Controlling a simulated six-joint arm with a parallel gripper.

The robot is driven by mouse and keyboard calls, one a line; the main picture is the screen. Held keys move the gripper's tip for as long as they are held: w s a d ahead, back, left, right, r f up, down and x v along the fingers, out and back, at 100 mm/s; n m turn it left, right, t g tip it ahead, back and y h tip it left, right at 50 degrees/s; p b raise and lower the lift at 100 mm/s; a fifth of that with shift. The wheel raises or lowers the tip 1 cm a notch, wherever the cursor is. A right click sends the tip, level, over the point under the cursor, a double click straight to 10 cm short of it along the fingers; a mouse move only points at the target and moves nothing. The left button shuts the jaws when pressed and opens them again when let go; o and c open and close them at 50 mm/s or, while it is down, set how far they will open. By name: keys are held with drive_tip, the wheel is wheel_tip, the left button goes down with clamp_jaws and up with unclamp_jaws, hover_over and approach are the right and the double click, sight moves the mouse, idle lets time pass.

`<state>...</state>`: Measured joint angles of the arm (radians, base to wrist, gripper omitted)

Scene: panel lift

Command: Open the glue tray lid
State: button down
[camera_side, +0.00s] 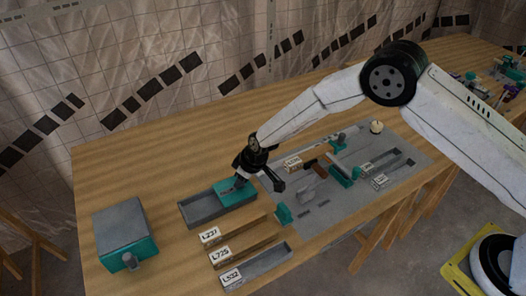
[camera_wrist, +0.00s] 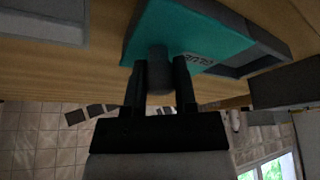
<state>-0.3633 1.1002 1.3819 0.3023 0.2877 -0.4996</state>
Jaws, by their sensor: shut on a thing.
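The glue tray (camera_side: 199,211) is a long grey box on the wooden table. Its teal lid (camera_side: 238,197) covers the right part of the tray, and the left part shows grey and uncovered. In the wrist view the lid (camera_wrist: 185,30) carries the lettering "GLUE", and part of the grey tray (camera_wrist: 262,55) shows beyond it. My gripper (camera_side: 240,181) is over the lid. In the wrist view my gripper (camera_wrist: 162,85) has its two dark fingers on either side of the lid's dark round knob (camera_wrist: 158,54), shut on it.
A grey and teal box with a knob (camera_side: 123,232) stands at the left. Labelled slots L237 (camera_side: 210,236), L725 (camera_side: 220,257) and L522 (camera_side: 231,278) lie in front of the tray. A grey panel (camera_side: 325,205) with several parts lies to the right. Table behind the tray is clear.

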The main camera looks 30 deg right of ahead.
idle(0.8)
drive_tip(key=a, duration=0.9)
drive_tip(key=shift+a, duration=0.3)
drive_tip(key=shift+c, duration=2)
unclamp_jaws()
drive_tip(key=shift+r, duration=0.1)
drive_tip(key=v, duration=0.7)
drive_tip(key=shift+r, duration=0.3)
drive_tip(key=shift+s+d, duration=0.15)
drive_tip(key=shift+s, duration=0.05)
